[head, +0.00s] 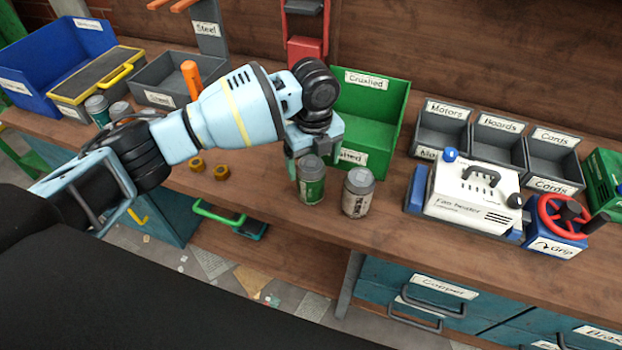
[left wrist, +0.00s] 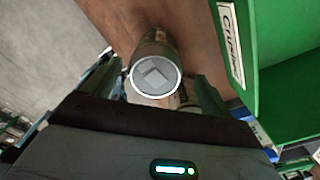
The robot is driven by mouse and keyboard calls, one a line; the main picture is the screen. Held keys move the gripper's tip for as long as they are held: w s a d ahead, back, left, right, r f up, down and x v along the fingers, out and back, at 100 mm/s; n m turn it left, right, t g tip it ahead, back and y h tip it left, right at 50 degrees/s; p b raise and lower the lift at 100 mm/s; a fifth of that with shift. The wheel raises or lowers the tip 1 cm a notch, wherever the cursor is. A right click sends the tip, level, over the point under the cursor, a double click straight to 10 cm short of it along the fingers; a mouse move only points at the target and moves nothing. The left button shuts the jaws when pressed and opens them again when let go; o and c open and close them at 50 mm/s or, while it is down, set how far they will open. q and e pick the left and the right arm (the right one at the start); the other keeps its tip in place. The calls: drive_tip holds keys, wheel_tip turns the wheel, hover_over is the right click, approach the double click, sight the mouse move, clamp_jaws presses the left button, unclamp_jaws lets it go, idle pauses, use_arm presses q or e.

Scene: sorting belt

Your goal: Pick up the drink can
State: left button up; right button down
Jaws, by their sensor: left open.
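A green drink can (head: 311,186) stands upright on the wooden bench, with a grey lid. A second, pale-labelled can (head: 358,196) stands just to its right. My left gripper (head: 304,160) is open and reaches down at the green can from behind and above. In the left wrist view, a can's round grey top (left wrist: 156,76) shows between the two spread fingers of my left gripper (left wrist: 155,88). Part of another pale object shows behind that top, mostly hidden. I cannot tell whether the fingers touch the can. My right gripper is not in view.
A green "Crushed" bin (head: 372,118) stands close behind the cans. A white fan heater (head: 474,194) sits to the right, before small grey bins (head: 500,138). Two brass nuts (head: 221,172) lie left, and more cans (head: 97,110) stand farther left. The bench front edge is near.

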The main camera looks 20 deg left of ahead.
use_arm(q)
drive_tip(key=shift+w+f, duration=0.1)
drive_tip(key=shift+f, duration=0.1)
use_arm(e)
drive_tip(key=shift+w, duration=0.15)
use_arm(q)
drive_tip(key=f, duration=0.5)
drive_tip(key=shift+a, duration=0.4)
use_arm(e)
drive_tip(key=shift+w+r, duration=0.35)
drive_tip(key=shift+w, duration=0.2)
use_arm(q)
drive_tip(key=c, duration=1)
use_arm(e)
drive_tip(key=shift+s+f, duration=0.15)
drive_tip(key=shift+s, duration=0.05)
use_arm(q)
drive_tip(key=shift+r, duration=0.1)
